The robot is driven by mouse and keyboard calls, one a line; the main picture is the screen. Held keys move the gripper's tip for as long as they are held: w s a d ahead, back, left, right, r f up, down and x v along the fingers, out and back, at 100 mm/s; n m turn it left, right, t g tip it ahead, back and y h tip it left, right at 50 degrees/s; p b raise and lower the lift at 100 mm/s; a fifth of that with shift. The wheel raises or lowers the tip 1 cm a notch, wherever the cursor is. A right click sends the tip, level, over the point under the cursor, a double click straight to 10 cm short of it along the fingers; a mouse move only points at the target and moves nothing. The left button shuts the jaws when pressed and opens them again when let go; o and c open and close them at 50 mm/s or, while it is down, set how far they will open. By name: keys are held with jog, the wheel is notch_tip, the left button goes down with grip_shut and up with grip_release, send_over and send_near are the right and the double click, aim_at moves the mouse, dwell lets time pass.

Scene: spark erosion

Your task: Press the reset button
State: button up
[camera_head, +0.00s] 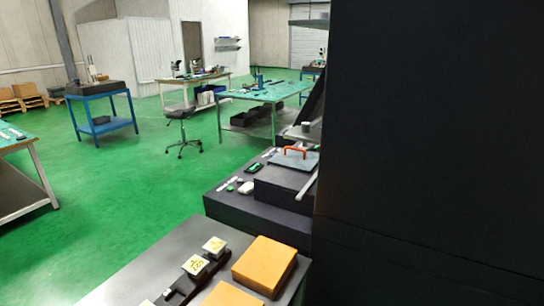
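I cannot make out a reset button in this view. A large dark, flat-sided mass (430,150) fills the right side of the picture, and no control shows on it. It hides whatever is behind it. My gripper is not in view, so its state does not show.
A grey table (165,262) in front bears orange blocks (264,264) and pale cubes (214,246) on a dark rail. Behind is a dark stepped base (256,212) with an orange handle (296,151). Workbenches (262,95) and a stool (180,114) stand farther back. Green floor (125,190) is open at left.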

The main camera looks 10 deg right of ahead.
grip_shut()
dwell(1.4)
